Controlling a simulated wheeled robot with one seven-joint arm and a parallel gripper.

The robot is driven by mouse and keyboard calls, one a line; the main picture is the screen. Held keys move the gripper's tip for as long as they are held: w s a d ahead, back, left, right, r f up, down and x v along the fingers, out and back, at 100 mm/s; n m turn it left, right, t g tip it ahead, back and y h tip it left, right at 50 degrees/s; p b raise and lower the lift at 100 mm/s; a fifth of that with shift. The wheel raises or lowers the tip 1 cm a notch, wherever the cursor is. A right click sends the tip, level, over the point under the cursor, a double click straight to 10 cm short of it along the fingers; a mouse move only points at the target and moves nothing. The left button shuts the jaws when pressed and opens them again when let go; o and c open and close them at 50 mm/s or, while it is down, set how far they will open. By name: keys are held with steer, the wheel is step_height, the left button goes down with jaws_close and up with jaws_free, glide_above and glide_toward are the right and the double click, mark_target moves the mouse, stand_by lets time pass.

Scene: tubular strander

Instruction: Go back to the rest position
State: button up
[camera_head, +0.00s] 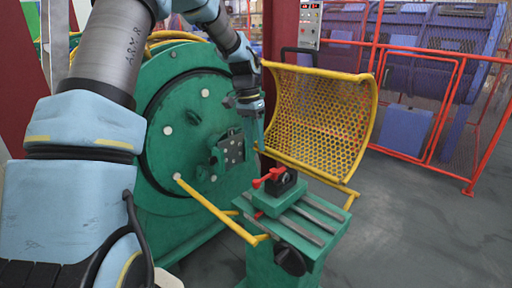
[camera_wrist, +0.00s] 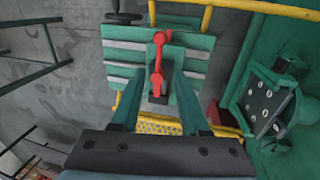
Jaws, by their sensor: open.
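My gripper (camera_head: 258,138) hangs above the green machine bed, between the green drum and the yellow mesh guard. In the wrist view my gripper (camera_wrist: 157,88) shows two green fingers spread apart, with nothing held between them. A red lever (camera_head: 270,177) sits on a dark block on the bed, below the gripper. In the wrist view the red lever (camera_wrist: 158,62) appears between and beyond the fingertips. I cannot tell the exact height gap.
The green drum (camera_head: 165,125) with a dark bracket (camera_head: 231,150) stands left of the gripper. The yellow mesh guard (camera_head: 318,115) stands close on the right, swung up. A yellow bar (camera_head: 215,207) crosses in front. Red fencing (camera_head: 420,110) is farther right; grey floor (camera_head: 410,225) there is clear.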

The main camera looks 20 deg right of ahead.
steer(key=s+a+r+n+t, duration=0.1)
steer(key=s+a+n, duration=0.4)
steer(key=a, duration=0.8)
steer(key=s+a+r+n+t+p, duration=0.1)
steer(key=s+a+n+t, duration=0.1)
steer(key=s+a+n, duration=0.4)
steer(key=s+a, duration=0.4)
steer(key=a, duration=0.4)
steer(key=shift+a+r+t+y+p, duration=0.25)
steer(key=shift+r+t+y+p, duration=0.05)
steer(key=shift+r+y, duration=0.1)
